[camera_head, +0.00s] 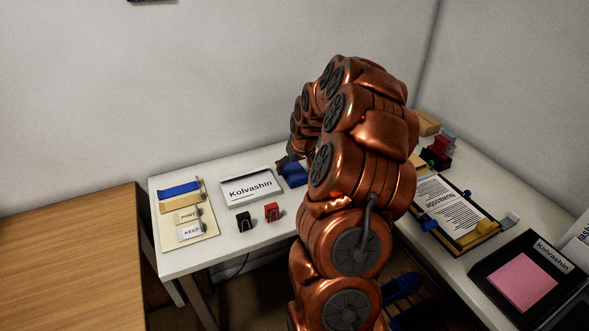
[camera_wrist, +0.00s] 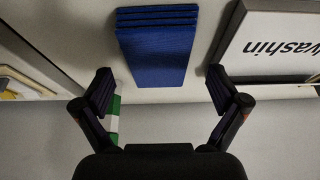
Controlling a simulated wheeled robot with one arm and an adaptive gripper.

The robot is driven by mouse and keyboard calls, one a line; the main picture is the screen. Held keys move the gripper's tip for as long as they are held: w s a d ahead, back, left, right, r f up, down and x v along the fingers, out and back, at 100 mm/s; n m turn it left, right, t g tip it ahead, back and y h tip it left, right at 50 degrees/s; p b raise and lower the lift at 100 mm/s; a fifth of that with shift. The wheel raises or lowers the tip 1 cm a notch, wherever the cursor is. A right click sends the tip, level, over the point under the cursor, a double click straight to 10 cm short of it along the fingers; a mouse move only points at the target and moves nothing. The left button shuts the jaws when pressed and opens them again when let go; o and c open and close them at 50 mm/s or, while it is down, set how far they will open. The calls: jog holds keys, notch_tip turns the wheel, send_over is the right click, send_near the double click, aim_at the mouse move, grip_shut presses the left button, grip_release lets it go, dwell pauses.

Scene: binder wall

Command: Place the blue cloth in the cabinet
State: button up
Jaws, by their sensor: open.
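A folded blue cloth (camera_head: 293,174) lies on the white table, just right of the white Kolvashin tray. It also shows in the wrist view as a layered blue stack (camera_wrist: 155,45) at the top middle. My gripper (camera_wrist: 160,76) is open and empty, with one finger on each side of the cloth's near end in that view; I cannot tell its height above it. In the head view my gripper (camera_head: 286,160) is a dark shape beside the cloth, mostly hidden by my arm. I cannot make out a cabinet in either view.
The Kolvashin tray (camera_head: 250,187) is close to the cloth. Black (camera_head: 244,222) and red (camera_head: 271,212) clips stand in front. A sorting board (camera_head: 187,214) lies left. A clipboard (camera_head: 447,212) and black tray with pink notes (camera_head: 487,277) are on the right. Walls rise behind.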

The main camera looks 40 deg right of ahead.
jog(key=b+v, duration=0.1)
jog(key=v, duration=0.9)
jog(key=shift+a+r, duration=0.15)
jog(key=shift+r, duration=0.15)
